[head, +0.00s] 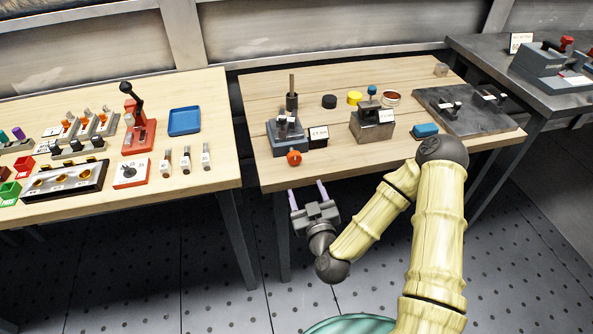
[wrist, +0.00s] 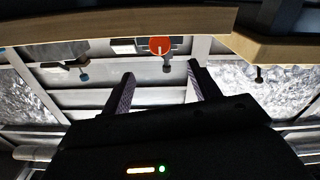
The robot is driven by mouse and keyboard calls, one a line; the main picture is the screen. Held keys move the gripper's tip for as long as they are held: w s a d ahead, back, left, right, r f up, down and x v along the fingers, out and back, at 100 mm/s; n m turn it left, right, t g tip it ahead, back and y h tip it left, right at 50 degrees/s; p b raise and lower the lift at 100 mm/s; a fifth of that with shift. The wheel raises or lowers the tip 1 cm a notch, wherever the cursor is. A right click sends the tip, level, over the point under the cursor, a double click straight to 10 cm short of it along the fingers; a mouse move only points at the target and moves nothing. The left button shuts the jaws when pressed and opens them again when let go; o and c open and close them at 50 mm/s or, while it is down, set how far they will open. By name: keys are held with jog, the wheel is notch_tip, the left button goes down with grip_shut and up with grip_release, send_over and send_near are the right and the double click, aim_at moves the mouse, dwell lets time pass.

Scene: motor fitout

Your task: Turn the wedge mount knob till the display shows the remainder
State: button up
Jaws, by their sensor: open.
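The wedge mount (head: 287,138), a blue-grey block with stepped grey parts on top, stands near the front left of the middle wooden table. Its orange-red round knob (head: 294,158) faces the front edge; the knob also shows in the wrist view (wrist: 160,45), with a pale line on its face. A small dark display (head: 319,133) with a light face stands just right of the mount; its reading is too small to tell. My gripper (head: 307,188) is open and empty, in front of the table edge and apart from the knob. In the wrist view the knob lies between and beyond the fingertips (wrist: 161,72).
A dark upright post (head: 292,100) stands behind the mount. A grey block (head: 372,125) and a blue piece (head: 425,130) sit to the right, with a dark plate (head: 468,110) beyond. A gap separates this table from the left table (head: 215,178).

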aim_at(295, 160)
jog(key=x, duration=1.1)
jog(key=shift+w, duration=0.2)
jog(key=shift+a, duration=0.1)
jog(key=c, duration=1)
